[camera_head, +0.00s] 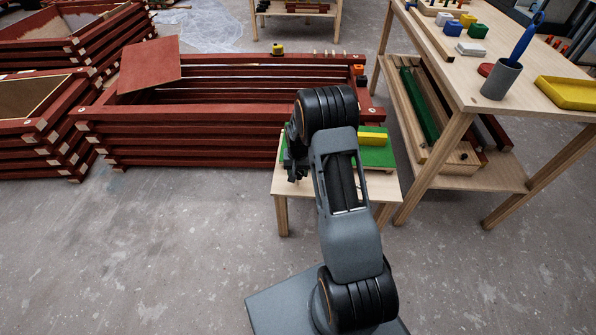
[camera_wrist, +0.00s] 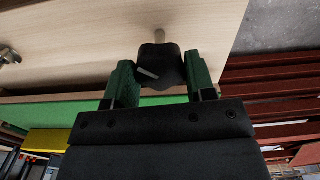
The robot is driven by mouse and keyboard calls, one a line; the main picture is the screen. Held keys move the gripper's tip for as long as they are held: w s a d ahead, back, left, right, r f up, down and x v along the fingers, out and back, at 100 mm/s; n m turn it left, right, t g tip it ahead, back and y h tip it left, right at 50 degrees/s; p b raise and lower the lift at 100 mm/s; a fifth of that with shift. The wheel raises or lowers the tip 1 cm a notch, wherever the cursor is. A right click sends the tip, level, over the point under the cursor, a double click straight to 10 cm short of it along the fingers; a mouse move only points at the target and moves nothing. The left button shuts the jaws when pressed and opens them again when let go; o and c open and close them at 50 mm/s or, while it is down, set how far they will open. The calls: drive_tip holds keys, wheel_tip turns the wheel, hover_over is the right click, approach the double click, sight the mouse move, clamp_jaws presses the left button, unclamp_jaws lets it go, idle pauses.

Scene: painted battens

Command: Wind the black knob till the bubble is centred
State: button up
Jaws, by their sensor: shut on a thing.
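The black knob (camera_wrist: 160,66), lobed with a pale pointer mark, shows in the wrist view on a pale shaft. My gripper (camera_wrist: 160,78) has a green finger on each side of it and is shut on it. In the head view my gripper (camera_head: 294,166) is at the left edge of a small wooden table (camera_head: 283,188); the knob is hidden there. A yellow bar (camera_head: 372,139), perhaps the level, lies on a green plate (camera_head: 376,157) on that table. The yellow piece (camera_wrist: 46,140) also shows at the wrist view's lower left. I cannot make out a bubble.
Stacked red battens (camera_head: 200,143) stand behind and left of the small table, with a red board (camera_head: 150,65) on top. A taller wooden bench (camera_head: 465,85) on the right holds a grey cup (camera_head: 501,80) and a yellow tray (camera_head: 567,94). The floor at front left is clear.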

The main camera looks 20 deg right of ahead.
sight(298, 173)
drive_tip(key=o, duration=0.9)
drive_tip(key=shift+s, duration=0.1)
wheel_tip(298, 173, up, 14)
drive_tip(key=p, duration=0.4)
drive_tip(key=shift+f, duration=0.1)
drive_tip(key=s+a+r+n+t+p, duration=0.1)
drive_tip(key=s+a+r+p, duration=0.2)
drive_tip(key=s+r+p, duration=0.4)
drive_tip(key=s+a+r+n+t+p, duration=0.1)
drive_tip(key=s+a+r+p, duration=0.3)
drive_tip(key=r, duration=1.6)
drive_tip(key=s+a+r+n+t+p, duration=0.1)
drive_tip(key=s+a+r+n+p, duration=0.2)
drive_tip(key=s+r+p, duration=0.8)
drive_tip(key=shift+s+a+r+t+p, duration=0.15)
drive_tip(key=shift+a+r+p, duration=0.1)
drive_tip(key=shift+r+p, duration=0.45)
drive_tip(key=shift+w+a+r+t+p, duration=0.15)
drive_tip(key=shift+a+r+p, duration=0.1)
drive_tip(key=shift+r+p, duration=0.45)
